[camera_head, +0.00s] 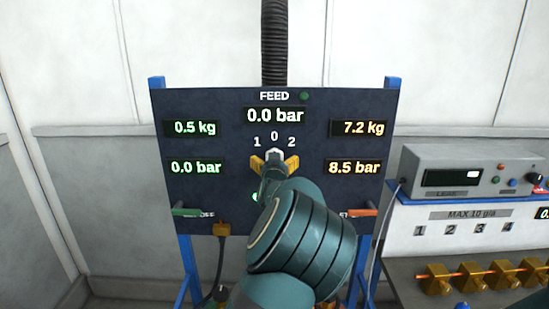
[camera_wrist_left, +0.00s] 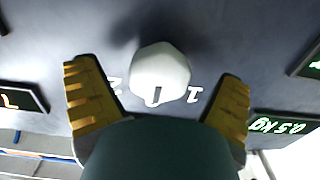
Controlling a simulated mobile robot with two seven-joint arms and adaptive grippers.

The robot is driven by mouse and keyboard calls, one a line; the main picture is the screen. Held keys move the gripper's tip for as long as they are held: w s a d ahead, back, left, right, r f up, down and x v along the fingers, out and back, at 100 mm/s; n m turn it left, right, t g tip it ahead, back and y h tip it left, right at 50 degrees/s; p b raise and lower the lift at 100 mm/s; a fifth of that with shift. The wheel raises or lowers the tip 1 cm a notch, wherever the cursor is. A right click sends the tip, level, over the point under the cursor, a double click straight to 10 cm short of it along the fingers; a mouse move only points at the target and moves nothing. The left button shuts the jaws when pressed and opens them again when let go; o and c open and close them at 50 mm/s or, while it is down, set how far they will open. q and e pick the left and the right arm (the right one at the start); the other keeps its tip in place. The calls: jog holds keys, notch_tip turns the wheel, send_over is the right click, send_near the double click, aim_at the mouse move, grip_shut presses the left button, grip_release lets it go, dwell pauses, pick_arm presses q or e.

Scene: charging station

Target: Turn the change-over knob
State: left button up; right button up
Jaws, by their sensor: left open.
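The change-over knob (camera_head: 275,153) is a small white, many-sided knob on the dark panel (camera_head: 225,100), under the marks 1, 0 and 2. In the left wrist view the knob (camera_wrist_left: 160,70) shows large, with its dark pointer mark on the side between 1 and 2, which is toward 0. My left gripper (camera_head: 275,162) is in front of it, with its yellow fingers spread open, one on each side of the knob. Gaps show between the fingers and the knob. My left wrist hides the panel below the knob. My right gripper is not in view.
The panel shows 0.0 bar under FEED, 0.5 kg and 0.0 bar at left, 7.2 kg and 8.5 bar at right. A green lever (camera_head: 190,212) and an orange lever (camera_head: 362,213) flank my arm. A grey instrument box (camera_head: 468,168) stands on a shelf at right.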

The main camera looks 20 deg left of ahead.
pick_arm(q)
jog(key=shift+w+a, duration=0.15)
jog(key=shift+w, duration=0.5)
jog(key=shift+c, duration=0.2)
jog(key=c, duration=1.2)
jog(key=shift+o, duration=0.2)
jog(key=shift+f, duration=0.1)
